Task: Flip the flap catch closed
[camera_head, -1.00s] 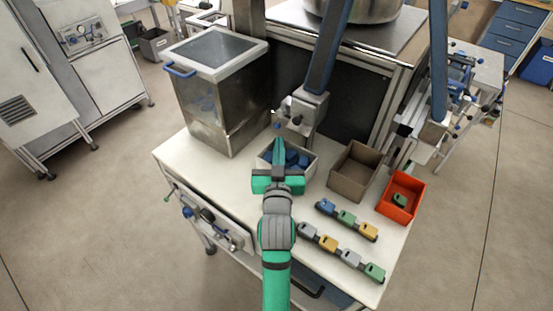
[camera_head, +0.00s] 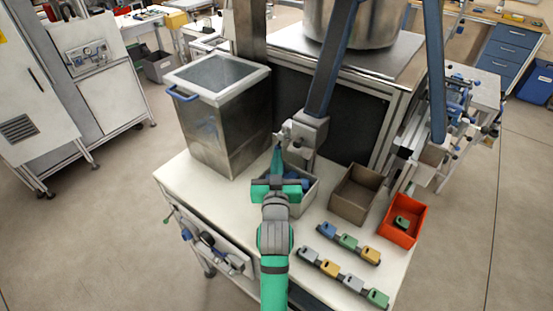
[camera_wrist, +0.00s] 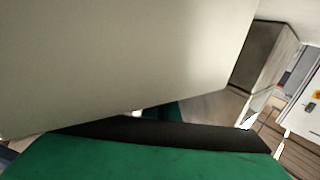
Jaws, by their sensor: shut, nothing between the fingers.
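A grey block-shaped fixture (camera_head: 308,130) hangs at the lower end of a blue post, above the back of the white table. A small pale fitting (camera_head: 285,133) sticks out from its left side; I cannot tell clearly whether this is the flap catch or how its flap stands. My green gripper (camera_head: 277,150) is shut and empty, its fingertips just below and left of the fixture. I cannot tell whether they touch it. In the wrist view a large pale surface (camera_wrist: 130,60) fills the upper part, hiding most of what is ahead, and a bit of teal finger shows below it.
Below my gripper stands a grey bin (camera_head: 305,198) with blue parts. To its right are a brown bin (camera_head: 357,208) and an orange bin (camera_head: 402,236). Rows of coloured blocks (camera_head: 342,277) lie in front. A metal box (camera_head: 238,135) stands at the left.

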